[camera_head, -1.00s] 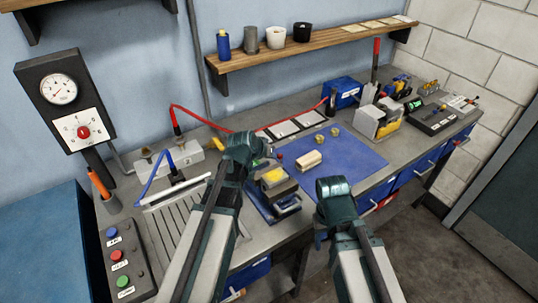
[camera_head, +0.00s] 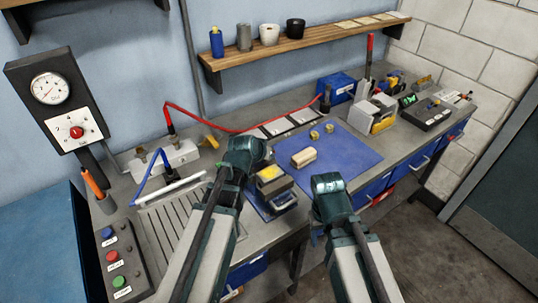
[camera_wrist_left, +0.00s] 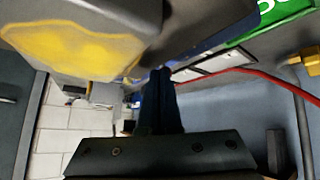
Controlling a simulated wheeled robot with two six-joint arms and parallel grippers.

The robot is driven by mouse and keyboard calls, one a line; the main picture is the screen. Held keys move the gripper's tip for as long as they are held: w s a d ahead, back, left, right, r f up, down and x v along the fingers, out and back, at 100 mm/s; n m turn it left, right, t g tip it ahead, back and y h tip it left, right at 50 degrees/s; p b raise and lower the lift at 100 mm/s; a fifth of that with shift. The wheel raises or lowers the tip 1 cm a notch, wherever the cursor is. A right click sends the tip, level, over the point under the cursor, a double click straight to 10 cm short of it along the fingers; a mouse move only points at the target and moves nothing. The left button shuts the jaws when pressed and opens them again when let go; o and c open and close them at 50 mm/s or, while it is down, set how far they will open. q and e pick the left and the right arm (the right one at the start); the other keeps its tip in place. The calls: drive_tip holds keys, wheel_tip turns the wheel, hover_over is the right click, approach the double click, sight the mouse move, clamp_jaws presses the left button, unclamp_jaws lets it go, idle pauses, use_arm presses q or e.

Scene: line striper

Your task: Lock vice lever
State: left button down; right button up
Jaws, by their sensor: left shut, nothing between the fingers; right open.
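A grey block with a yellow top on a blue base, which looks like the vice (camera_head: 284,199), stands at the bench's front edge, left of the blue mat. My left gripper (camera_head: 262,160) is just behind and left of it in the head view; its fingertips are mostly hidden by my wrist. In the left wrist view the left fingers (camera_wrist_left: 160,95) are shut and empty, with the grey and yellow block (camera_wrist_left: 75,45) close at upper left. I cannot make out the vice lever. My right gripper (camera_head: 328,184) is open, in front of the blue mat, apart from the vice.
The blue mat (camera_head: 350,158) carries a wooden block (camera_head: 304,157) and small brass parts. A grey slotted plate (camera_head: 170,222) and a button box (camera_head: 118,262) are at left. A red hose (camera_head: 205,118) crosses behind. A grey and yellow fixture (camera_head: 372,114) stands at back right.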

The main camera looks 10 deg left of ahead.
use_arm(q)
drive_tip(key=shift+r, duration=0.15)
use_arm(e)
drive_tip(key=shift+r, duration=0.15)
idle(0.5)
use_arm(q)
drive_tip(key=shift+r+p, duration=0.7)
drive_tip(key=shift+p, duration=0.15)
use_arm(e)
drive_tip(key=shift+r, duration=0.7)
